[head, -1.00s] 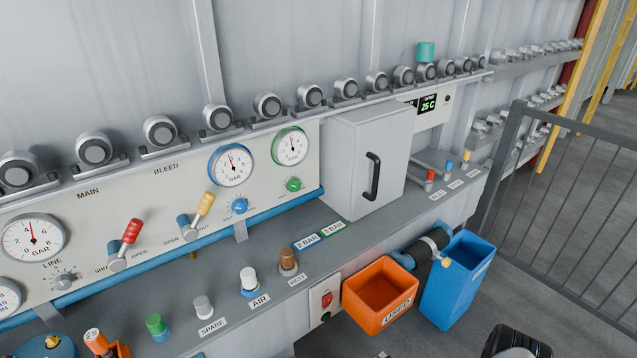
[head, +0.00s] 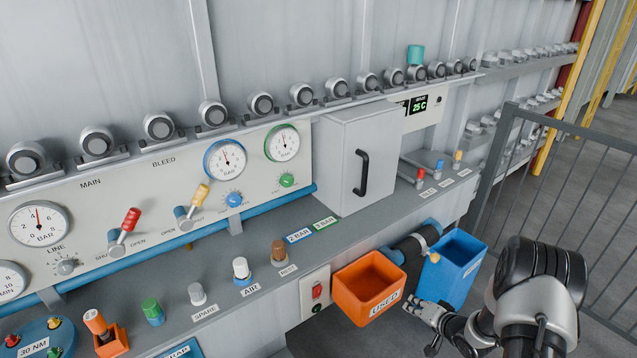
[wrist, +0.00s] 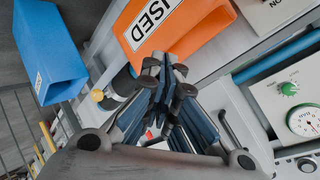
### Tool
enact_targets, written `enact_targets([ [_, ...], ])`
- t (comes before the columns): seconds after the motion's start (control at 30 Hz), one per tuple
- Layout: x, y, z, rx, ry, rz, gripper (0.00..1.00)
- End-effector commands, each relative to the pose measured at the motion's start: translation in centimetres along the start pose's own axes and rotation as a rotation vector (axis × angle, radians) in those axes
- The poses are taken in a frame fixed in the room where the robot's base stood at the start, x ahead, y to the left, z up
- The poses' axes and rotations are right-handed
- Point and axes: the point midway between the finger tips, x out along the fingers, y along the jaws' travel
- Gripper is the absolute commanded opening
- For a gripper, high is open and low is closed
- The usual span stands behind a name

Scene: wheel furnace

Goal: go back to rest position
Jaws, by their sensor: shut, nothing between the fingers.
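The orange bin (wrist: 205,22) lies beyond the fingertips in that view, and the blue bin (wrist: 48,50) is at the upper left. I cannot tell from these views how close the fingertips are to the orange bin.
A metal bench (head: 225,262) with caps, valves and gauges runs along the wall. A grey cabinet (head: 350,165) stands on it. A red and green button box (head: 316,292) is on the bench front. A railing (head: 560,150) bounds the right side, with bare floor behind it.

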Motion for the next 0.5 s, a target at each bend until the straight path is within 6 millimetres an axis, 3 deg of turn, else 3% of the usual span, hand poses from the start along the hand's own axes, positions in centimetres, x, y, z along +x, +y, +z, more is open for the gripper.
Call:
enact_targets([
  [0.03,-1.1,-1.9,-2.7,-0.063,0.019,0.047,0.00],
  [0.2,-5.7,-6.8,-8.5,-0.221,0.052,0.219,0.00],
  [0.33,-10.3,-10.8,-11.1,-0.311,0.058,0.335,0.00],
  [0.5,-17.4,-15.9,-12.0,-0.394,0.040,0.460,0.00],
])
